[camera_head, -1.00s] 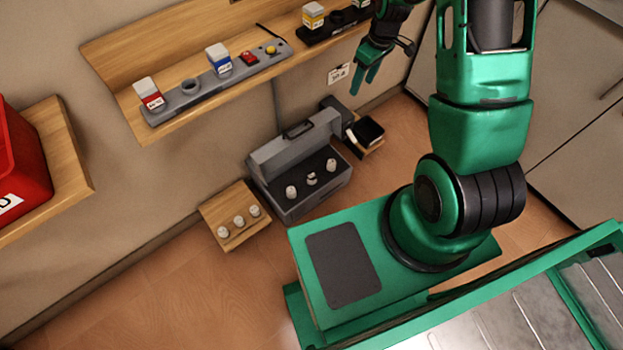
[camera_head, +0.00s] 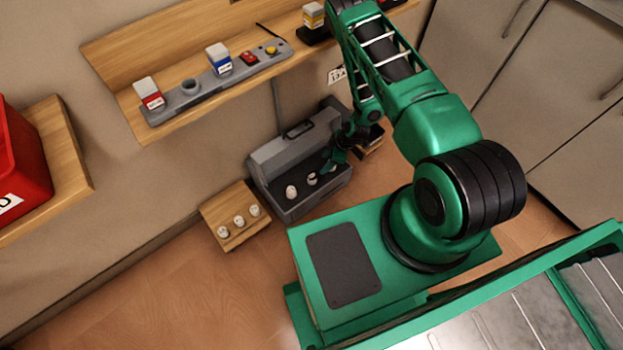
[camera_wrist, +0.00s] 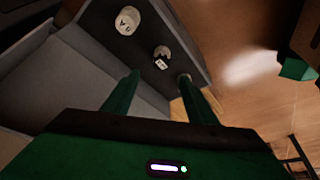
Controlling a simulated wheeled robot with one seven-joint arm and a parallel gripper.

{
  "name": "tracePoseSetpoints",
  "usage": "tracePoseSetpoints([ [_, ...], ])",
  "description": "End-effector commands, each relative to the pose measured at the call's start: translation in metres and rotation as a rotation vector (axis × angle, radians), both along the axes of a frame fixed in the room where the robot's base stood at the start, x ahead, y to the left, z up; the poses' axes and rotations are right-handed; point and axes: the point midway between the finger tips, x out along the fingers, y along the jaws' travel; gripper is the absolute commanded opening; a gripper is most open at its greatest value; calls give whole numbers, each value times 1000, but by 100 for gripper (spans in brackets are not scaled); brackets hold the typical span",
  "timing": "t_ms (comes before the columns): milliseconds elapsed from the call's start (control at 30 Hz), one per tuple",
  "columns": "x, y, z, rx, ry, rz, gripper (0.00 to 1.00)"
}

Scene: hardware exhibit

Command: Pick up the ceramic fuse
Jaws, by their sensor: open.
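An open grey case (camera_head: 290,210) holds small white ceramic pieces on its dark inner panel. In the head view I see a white piece (camera_head: 291,191) at the left and one in the middle (camera_head: 311,179). The right-hand spot is covered by my gripper (camera_head: 331,163). In the wrist view my gripper (camera_wrist: 160,78) is open, its two green fingers pointing into the case. A round white piece (camera_wrist: 128,20) and a labelled one (camera_wrist: 161,55) lie beyond the fingertips. A pale piece is mostly hidden at the right fingertip. I cannot tell which piece is the fuse.
A small wooden stand (camera_head: 232,228) with several white pieces sits left of the case. A wooden shelf (camera_head: 190,118) with a grey holder strip (camera_head: 210,88) is above. The case's raised lid (camera_head: 283,145) stands behind. A red bin (camera_head: 20,165) is far left.

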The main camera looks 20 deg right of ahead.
Motion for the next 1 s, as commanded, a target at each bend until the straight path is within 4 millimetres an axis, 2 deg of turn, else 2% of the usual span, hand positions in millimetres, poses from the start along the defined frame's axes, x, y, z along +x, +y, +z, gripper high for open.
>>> tracePoseSetpoints([
  [200, -9, 8, -25, 8, -10, 21, 52],
  [433, -3, 20, -56, 9, -10, 22, 52],
  [767, 6, 29, -77, 8, -11, 21, 52],
  [1000, 16, 41, -106, 8, -9, 21, 52],
])
